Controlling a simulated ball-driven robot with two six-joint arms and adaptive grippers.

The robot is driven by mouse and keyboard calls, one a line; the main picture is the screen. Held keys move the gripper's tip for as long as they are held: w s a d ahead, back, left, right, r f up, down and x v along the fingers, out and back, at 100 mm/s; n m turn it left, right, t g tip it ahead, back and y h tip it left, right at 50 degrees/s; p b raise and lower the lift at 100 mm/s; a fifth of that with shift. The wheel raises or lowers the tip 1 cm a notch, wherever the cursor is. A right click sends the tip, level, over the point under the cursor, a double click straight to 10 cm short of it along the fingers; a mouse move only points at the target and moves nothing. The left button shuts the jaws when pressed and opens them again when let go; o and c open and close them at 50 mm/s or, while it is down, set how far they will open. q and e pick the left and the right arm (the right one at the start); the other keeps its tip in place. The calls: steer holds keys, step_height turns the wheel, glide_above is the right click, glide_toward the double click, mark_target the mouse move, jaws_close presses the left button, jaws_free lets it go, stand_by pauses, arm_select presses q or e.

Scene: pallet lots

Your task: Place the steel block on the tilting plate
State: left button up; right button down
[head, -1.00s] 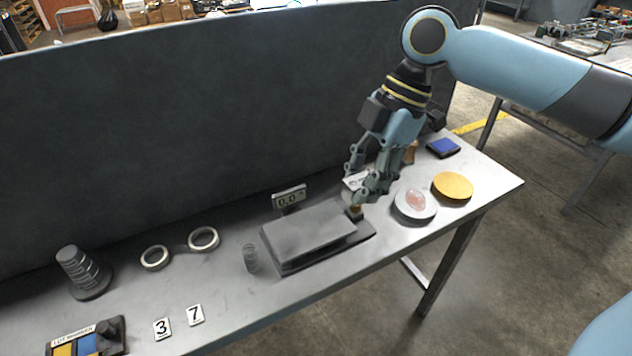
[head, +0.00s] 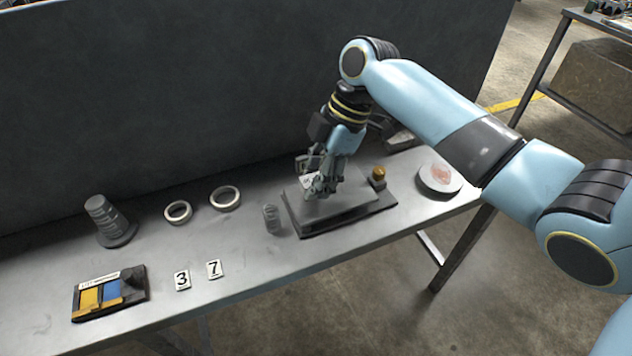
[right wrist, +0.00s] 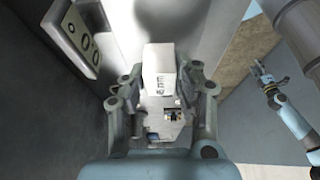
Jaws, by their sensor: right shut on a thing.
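The steel block (right wrist: 160,72), pale with small dark lettering, is between the fingers of my right gripper (right wrist: 160,100) in the right wrist view. In the head view my right gripper (head: 318,188) is shut on it, low over the left-centre part of the tilting plate (head: 350,210). The fingers partly hide the block, and I cannot tell whether it touches the plate. The plate is a flat grey slab on a dark base. My left gripper (right wrist: 270,84) shows at the right of the right wrist view, fingers spread, apart from the block.
A display box (right wrist: 70,35) stands behind the plate. A brass-topped post (head: 378,174) is at its right end, a clear coil (head: 271,219) at its left. Two rings (head: 225,198), number tiles (head: 182,280), a stacked weight (head: 108,220) and a coloured tray (head: 138,285) lie further left.

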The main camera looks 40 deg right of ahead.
arm_select(q)
steer(key=shift+s+d, duration=0.15)
steer(key=shift+s, duration=0.15)
arm_select(e)
steer(key=shift+f, duration=0.75)
steer(key=c, duration=1)
jaws_free()
steer(key=shift+f, duration=0.15)
arm_select(q)
steer(key=shift+w, duration=0.1)
arm_select(e)
steer(key=shift+d+r, duration=0.1)
steer(key=shift+r, duration=0.15)
steer(key=v, duration=1.1)
steer(key=shift+d+r, duration=0.2)
steer(key=shift+r, duration=0.15)
